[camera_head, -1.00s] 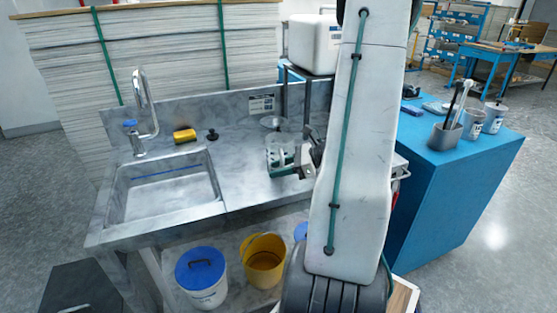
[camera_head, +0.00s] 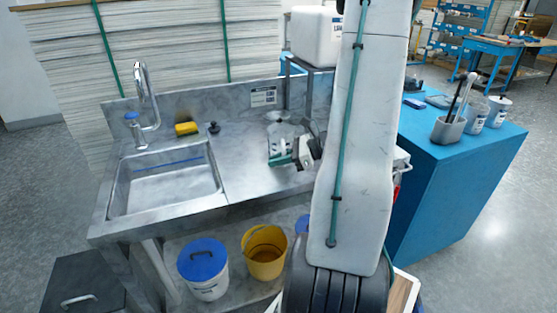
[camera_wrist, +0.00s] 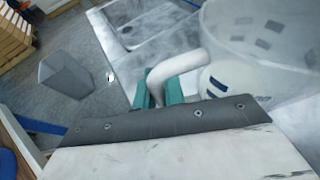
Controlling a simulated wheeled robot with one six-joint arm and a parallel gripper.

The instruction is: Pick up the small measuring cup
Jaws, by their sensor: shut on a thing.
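A clear, see-through measuring cup (camera_wrist: 262,48) with a pale grey handle (camera_wrist: 176,72) fills the upper right of the wrist view. Dark markings show on its wall and a blue-and-white patch shows through or on it. My gripper (camera_wrist: 160,98) has teal fingers, shut on the handle from the side. In the head view my gripper (camera_head: 288,158) is over the right part of the steel counter, and the cup is faint and partly hidden there. Whether its base touches the counter is hard to tell.
The sink (camera_head: 165,180) lies left, with a tap (camera_head: 145,95) and a yellow sponge (camera_head: 186,128) behind. A white canister (camera_head: 315,38) stands on a raised stand at the back. A yellow bucket (camera_head: 265,252) and a blue-lidded bucket (camera_head: 204,270) are below. A blue bench (camera_head: 450,165) is right.

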